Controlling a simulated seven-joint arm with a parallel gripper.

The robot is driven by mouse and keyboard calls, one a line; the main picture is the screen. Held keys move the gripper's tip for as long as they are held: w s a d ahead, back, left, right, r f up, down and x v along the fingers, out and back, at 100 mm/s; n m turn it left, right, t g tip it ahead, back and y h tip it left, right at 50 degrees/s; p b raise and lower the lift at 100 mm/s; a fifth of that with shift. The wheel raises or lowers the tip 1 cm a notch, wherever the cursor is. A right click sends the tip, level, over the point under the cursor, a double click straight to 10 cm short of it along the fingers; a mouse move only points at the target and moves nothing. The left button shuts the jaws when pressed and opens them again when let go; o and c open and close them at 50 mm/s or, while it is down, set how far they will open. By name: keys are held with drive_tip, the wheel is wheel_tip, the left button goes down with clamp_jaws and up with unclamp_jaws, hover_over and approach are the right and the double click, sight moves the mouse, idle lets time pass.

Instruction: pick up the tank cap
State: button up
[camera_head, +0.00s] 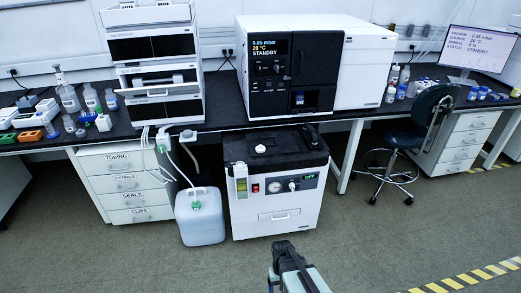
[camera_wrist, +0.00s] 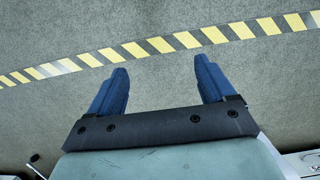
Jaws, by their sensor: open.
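A white tank (camera_head: 201,216) stands on the floor below the bench, with tubes running to its top and a small green fitting (camera_head: 196,205) there. A round white cap (camera_head: 260,148) sits on the black top of the pump unit (camera_head: 275,210), right of the tank. I cannot tell for certain which of these is the tank cap. My gripper (camera_head: 283,248) is low in the head view, in front of the pump unit and apart from it. In the wrist view my gripper (camera_wrist: 161,75) has its two blue fingers spread wide, with only floor between them.
The bench (camera_head: 225,125) carries a stacked instrument (camera_head: 155,65), a large analyser (camera_head: 295,65), bottles and a monitor (camera_head: 480,48). A chair (camera_head: 405,135) and drawer units (camera_head: 125,180) stand below. Yellow-black tape (camera_head: 470,278) crosses the open floor.

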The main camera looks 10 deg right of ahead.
drive_tip(key=w+r+t, duration=0.1)
drive_tip(key=w+r, duration=0.2)
drive_tip(key=w, duration=0.7)
drive_tip(key=w+r+t, duration=0.1)
drive_tip(key=w+r, duration=0.3)
drive_tip(key=w, duration=0.5)
wheel_tip(320, 180, up, 31)
drive_tip(key=n+t, duration=0.1)
drive_tip(key=n, duration=2)
hover_over(261, 148)
drive_tip(key=f, duration=1.3)
drive_tip(key=shift+w+a+f, duration=0.15)
drive_tip(key=shift+a+f, duration=0.1)
drive_tip(key=c, duration=1.1)
